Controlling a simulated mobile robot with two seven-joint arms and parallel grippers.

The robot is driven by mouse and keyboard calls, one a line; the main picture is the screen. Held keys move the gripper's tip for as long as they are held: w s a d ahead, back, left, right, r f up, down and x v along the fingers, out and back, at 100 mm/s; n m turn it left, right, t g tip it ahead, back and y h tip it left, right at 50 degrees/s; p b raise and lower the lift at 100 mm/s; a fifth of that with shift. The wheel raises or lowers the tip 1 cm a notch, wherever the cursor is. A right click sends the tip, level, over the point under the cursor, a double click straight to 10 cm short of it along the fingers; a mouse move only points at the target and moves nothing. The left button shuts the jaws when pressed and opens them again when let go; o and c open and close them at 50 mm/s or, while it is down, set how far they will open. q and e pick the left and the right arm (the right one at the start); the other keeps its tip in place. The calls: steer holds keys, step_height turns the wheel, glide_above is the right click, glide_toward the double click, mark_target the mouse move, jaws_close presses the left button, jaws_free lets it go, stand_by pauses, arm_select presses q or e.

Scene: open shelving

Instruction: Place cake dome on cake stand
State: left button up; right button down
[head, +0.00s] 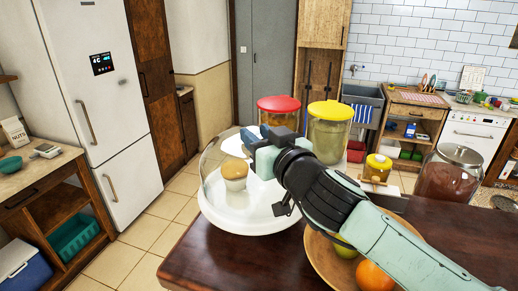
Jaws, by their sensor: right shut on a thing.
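The white cake stand (252,222) stands on the dark wooden counter, near its left end. A muffin (234,178) sits on it. The clear cake dome (211,160) shows as a faint transparent curve over and around the muffin. I cannot tell whether its rim touches the stand. My right gripper (250,142) is at the top of the dome, above the stand, and is shut on the dome. Its hand and arm hide the dome's right side and the contact. My left gripper is out of view.
A red-lidded jar (278,112) and a yellow-lidded jar (328,132) stand behind the stand. A wooden fruit bowl (325,262) with an orange (374,276) is close on the right, under my arm. A large glass jar (448,174) stands farther right. Bare counter (215,262) lies in front.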

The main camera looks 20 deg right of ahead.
steer(key=shift+s+f, duration=0.3)
steer(key=shift+s+r, duration=0.15)
steer(key=shift+w, duration=0.3)
steer(key=c, duration=1.1)
jaws_free()
steer(key=shift+w+f, duration=0.2)
steer(key=o, duration=0.3)
steer(key=shift+o, duration=0.2)
steer(key=shift+s+r, duration=0.1)
steer(key=shift+s, duration=0.2)
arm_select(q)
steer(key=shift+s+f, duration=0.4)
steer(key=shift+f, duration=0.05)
